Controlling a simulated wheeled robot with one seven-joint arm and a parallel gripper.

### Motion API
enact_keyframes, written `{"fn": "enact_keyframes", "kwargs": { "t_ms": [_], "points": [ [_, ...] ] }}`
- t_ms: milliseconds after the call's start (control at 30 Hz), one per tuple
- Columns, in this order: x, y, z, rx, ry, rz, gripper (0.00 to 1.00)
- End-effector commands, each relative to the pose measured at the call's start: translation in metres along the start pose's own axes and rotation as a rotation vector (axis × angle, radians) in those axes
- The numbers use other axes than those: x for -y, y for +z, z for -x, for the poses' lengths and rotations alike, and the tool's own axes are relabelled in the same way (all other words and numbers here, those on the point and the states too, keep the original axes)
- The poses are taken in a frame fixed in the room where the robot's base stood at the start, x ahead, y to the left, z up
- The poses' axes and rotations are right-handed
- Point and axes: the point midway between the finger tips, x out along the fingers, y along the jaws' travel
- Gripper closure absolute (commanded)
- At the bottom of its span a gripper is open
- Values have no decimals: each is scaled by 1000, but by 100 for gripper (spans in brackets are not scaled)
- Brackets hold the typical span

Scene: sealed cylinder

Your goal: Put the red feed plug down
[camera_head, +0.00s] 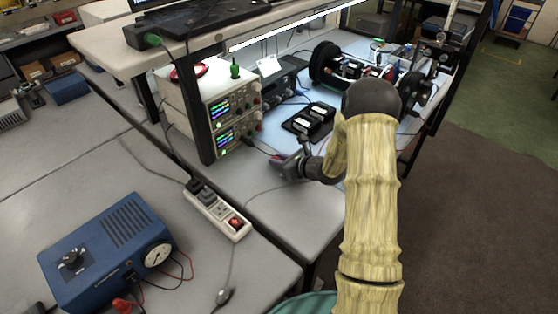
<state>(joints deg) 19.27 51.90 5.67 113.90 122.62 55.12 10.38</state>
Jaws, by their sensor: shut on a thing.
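My gripper (282,161) is at the end of my arm, low over the near edge of the lit bench, just right of the stacked instruments. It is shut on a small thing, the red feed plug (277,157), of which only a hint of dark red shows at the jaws. The rest of the plug is hidden by the fingers. I cannot tell whether it touches the bench.
Two stacked instruments (232,121) stand left of my gripper. A black two-slot tray (308,121) lies beyond it. A power strip (217,212) and a blue box with a gauge (108,250) are at left. A dark cylinder assembly (345,65) stands behind.

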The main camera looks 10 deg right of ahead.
Motion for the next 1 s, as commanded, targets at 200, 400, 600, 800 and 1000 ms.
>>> {"fn": "enact_keyframes", "kwargs": {
  "t_ms": [200,400,600,800,1000],
  "points": [
    [0,-4,-2,0,0,0,100],
    [0,-6,-2,0,0,0,58],
    [0,-8,-3,0,0,0,58],
    [0,-3,-1,0,0,0,58],
    [1,6,15,-1,-3,-2,58]
  ]
}}
